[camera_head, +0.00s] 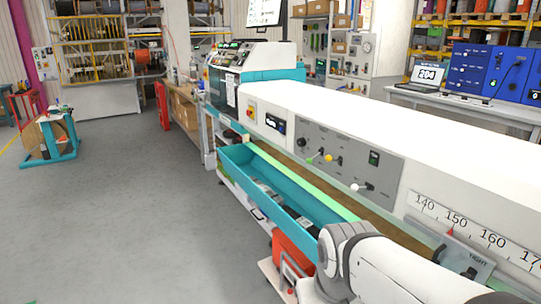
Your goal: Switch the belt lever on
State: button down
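A grey control panel (345,155) is on the front of the long white machine, right of the picture's middle. It carries several small levers. One has a green knob (310,161), one a yellow knob (328,158), and one, lower and to the right, a white knob (355,187). A dark knob (301,142) sits at the upper left. The labels are too small to read, so I cannot tell which lever is the belt lever or how it is set. My white and grey arm shows at the bottom right, below the panel. My gripper is not in view.
A teal trough (232,165) runs along the machine's front, below the panel. An orange container (292,250) stands under it. A ruler scale (480,237) is at the right. Open grey floor (130,220) lies to the left, with a teal reel stand (50,140) beyond.

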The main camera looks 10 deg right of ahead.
aim_at(309, 161)
jog(key=i, duration=0.95)
jog(key=z, duration=0.4)
